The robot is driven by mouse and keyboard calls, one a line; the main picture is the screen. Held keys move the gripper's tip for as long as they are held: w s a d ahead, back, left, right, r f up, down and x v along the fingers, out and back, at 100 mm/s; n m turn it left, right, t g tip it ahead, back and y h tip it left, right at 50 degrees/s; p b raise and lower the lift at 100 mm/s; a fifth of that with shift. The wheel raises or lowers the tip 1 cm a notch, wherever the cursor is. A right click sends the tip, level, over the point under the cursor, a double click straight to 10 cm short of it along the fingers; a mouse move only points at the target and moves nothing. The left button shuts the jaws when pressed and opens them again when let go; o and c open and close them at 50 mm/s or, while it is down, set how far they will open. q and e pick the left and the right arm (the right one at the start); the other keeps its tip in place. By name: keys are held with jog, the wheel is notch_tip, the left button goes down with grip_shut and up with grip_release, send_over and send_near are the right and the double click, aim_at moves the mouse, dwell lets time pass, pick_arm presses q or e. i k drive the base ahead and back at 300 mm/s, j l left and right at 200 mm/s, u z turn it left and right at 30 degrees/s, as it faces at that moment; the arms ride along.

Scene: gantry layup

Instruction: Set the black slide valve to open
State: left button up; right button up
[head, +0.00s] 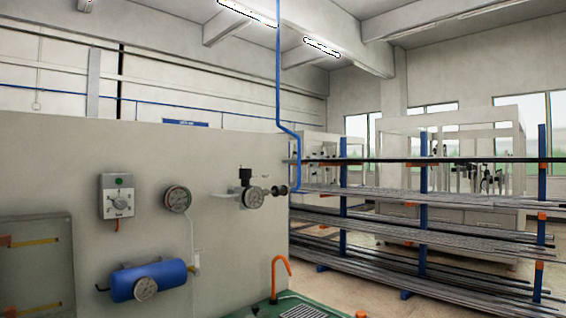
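A black fitting (245,174) stands on top of a grey assembly with a round gauge (253,197) on the light wall panel, right of the picture's middle-left. Two dark round knobs or collars (279,190) sit just right of that gauge, near the panel's right edge and the foot of a blue pipe. One of these black parts may be the slide valve; I cannot tell which, nor its setting at this size. Neither of my grippers is in view.
The panel (60,160) also carries a white control box (117,196), another gauge (177,198) and a blue cylinder (149,280). An orange hooked pipe (281,266) rises from a green basin (262,308). A rack of long bars (424,210) stands at the right.

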aim_at(282, 190)
jog(key=i+l+z, duration=0.1)
jog(key=i+l, duration=0.15)
jog(key=l, duration=0.25)
jog(key=i+l+z, duration=0.15)
jog(key=i+l, duration=0.15)
jog(key=l, duration=0.2)
jog(key=i+l+z, duration=0.1)
jog(key=i+l, duration=0.2)
jog(key=l, duration=0.15)
